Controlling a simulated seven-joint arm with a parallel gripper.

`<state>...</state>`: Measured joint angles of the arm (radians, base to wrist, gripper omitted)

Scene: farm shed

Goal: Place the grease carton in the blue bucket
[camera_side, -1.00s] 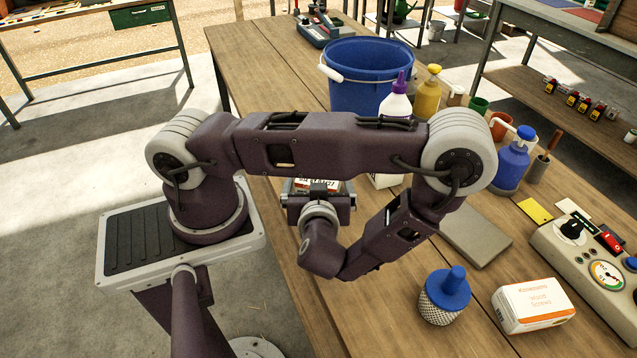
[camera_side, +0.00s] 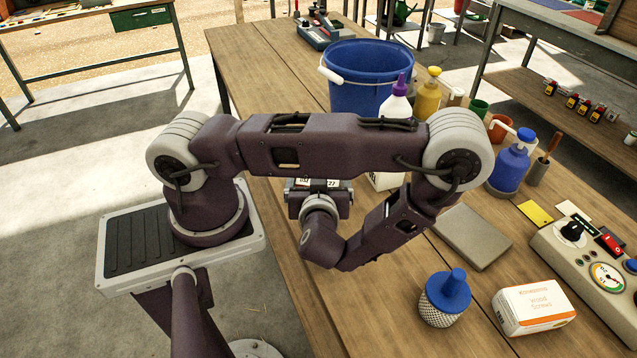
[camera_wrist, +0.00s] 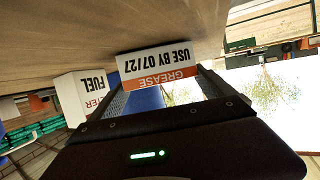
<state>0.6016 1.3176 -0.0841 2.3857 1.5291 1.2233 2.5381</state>
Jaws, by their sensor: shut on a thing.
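The grease carton (camera_wrist: 157,65) is white with an orange band and reads "GREASE" and "USE BY 07/27", upside down in the wrist view. My gripper (camera_wrist: 160,82) is shut on it, one finger at each side. In the side view only a sliver of the carton (camera_side: 318,183) shows above my gripper (camera_side: 319,195); my arm hides the rest. The blue bucket (camera_side: 358,92) stands upright on the table, beyond my arm from the side camera. Its handle has a white grip. A blue patch, likely the bucket (camera_wrist: 149,98), shows behind the carton in the wrist view.
A fuel filter carton (camera_wrist: 84,97) stands near the held carton in the wrist view. A purple-capped bottle (camera_side: 396,103), a yellow pump bottle (camera_side: 427,98) and a blue pump bottle (camera_side: 510,167) stand right of the bucket. A grey plate (camera_side: 470,237) and screws box (camera_side: 533,307) lie nearer.

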